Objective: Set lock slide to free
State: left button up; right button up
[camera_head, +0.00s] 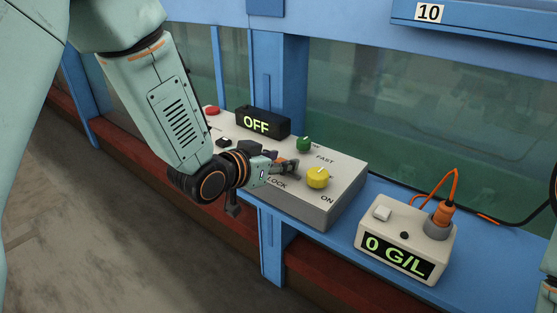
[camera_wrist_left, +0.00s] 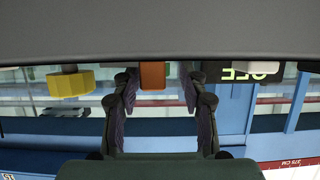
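The grey-white control box (camera_head: 330,205) sits on the blue ledge, with "LOCK" lettering partly hidden by my left gripper. My left gripper (camera_head: 290,166) is low over the box, left of the yellow knob (camera_head: 317,178). In the left wrist view, which looks upside down, its fingers (camera_wrist_left: 156,110) stand apart. An orange-brown block (camera_wrist_left: 152,76), which may be the lock slide, shows between them; I cannot tell whether they touch it. The yellow knob shows left of the fingers (camera_wrist_left: 68,84). In the head view the gripper hides the slide's position. My right gripper is out of view.
A black "OFF" display (camera_head: 262,122), a green knob (camera_head: 304,144) and a red button (camera_head: 211,110) are on the box. A meter reading "0 G/L" (camera_head: 398,258) with an orange-plugged cable (camera_head: 443,212) stands to the right. Glass (camera_head: 420,110) rises behind.

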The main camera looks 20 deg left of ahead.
pick_arm(q)
jog(key=shift+s+d+r, duration=0.1)
jog(key=shift+s+d, duration=0.05)
jog(key=shift+d, duration=0.05)
jog(key=shift+s+a+r, duration=0.25)
jog(key=shift+s+a, duration=0.1)
jog(key=shift+s, duration=0.05)
jog(key=v, duration=0.6)
jog(key=shift+s, duration=0.15)
jog(key=shift+s+d, duration=0.1)
jog(key=shift+d, duration=0.05)
